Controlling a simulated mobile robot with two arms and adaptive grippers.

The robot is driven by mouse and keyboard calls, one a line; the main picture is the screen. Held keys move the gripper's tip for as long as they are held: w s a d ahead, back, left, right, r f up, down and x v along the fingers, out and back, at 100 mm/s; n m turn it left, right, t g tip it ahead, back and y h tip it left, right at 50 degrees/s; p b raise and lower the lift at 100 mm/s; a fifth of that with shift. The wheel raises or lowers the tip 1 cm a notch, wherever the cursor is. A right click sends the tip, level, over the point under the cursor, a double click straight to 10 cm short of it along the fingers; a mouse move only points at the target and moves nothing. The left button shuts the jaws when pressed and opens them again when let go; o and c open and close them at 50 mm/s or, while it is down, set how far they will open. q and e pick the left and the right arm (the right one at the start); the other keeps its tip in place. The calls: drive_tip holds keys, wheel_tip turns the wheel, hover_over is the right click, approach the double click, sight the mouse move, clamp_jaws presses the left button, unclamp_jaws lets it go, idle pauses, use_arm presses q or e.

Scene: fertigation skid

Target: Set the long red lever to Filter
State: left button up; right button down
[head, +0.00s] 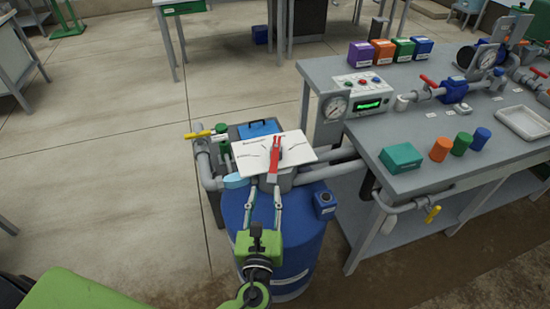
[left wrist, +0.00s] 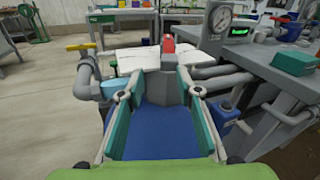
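The plate's small lettering is too small to read surely. My left gripper (head: 265,193) is open and empty, its two fingers pointing at the lever from the near side, short of it. In the left wrist view the red lever (left wrist: 168,45) shows beyond and between the open fingertips (left wrist: 158,80), apart from them. My right gripper is not in view.
Grey pipes (head: 325,171) run from the valve to the workbench (head: 440,190) at right. A yellow-handled valve (head: 200,134) stands left of the plate. A teal box (head: 400,158) and coloured cylinders stand on the bench.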

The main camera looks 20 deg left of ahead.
sight(275, 158)
use_arm(q)
drive_tip(key=shift+m+t, duration=0.3)
drive_tip(key=shift+m, duration=0.4)
drive_tip(key=x, duration=0.4)
drive_tip(key=d+p+x, duration=0.1)
drive_tip(key=x, duration=0.8)
drive_tip(key=shift+w+d+r, duration=0.15)
drive_tip(key=shift+w+d, duration=0.05)
drive_tip(key=shift+w, duration=0.4)
